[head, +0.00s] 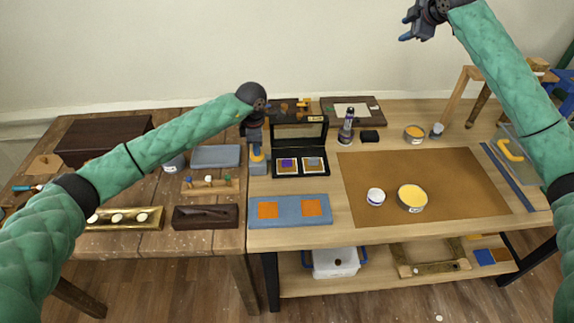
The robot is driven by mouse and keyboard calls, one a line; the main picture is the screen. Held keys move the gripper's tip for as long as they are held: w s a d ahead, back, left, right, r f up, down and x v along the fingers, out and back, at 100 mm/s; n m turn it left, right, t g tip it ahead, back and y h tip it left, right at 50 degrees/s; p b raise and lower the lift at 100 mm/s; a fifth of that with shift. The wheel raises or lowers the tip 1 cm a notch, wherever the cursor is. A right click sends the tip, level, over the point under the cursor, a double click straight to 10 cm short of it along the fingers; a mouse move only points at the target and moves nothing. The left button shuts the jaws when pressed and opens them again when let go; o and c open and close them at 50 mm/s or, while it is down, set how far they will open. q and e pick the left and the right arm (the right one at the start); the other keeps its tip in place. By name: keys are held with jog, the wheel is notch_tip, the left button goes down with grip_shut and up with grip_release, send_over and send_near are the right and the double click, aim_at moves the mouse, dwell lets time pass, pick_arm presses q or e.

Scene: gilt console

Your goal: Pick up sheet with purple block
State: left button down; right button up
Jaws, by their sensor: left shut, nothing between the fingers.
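A sheet with a purple block (288,163) lies in the left half of an open black case (299,148) near the middle of the tables. A second sheet with a greyish block (313,163) lies beside it, on the right. My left gripper (257,168) points down just left of the case, shut and empty, apart from the purple block. My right gripper (405,27) is raised high against the wall at the upper right; its fingers look spread with nothing between them.
A blue-grey pad (290,220) with two orange squares lies in front of the case. A brown mat (450,180) holds a yellow-filled tin (412,197) and a small white jar (376,196). A dark bottle (346,128) stands right of the case.

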jog(key=s+a+f+n+g+y, duration=0.1)
jog(key=s+a+f+g, duration=0.1)
jog(key=a+f, duration=0.45)
jog(key=s+a+f+n+g+y, duration=0.15)
jog(key=a+f, duration=0.25)
jog(key=a, duration=0.5)
jog(key=g, duration=0.6)
send_near(286, 160)
jog(key=x, duration=0.3)
jog(key=shift+a+r, duration=0.1)
jog(key=shift+a, duration=0.1)
jog(key=shift+x, duration=3)
jog(key=shift+d, duration=0.15)
grip_shut()
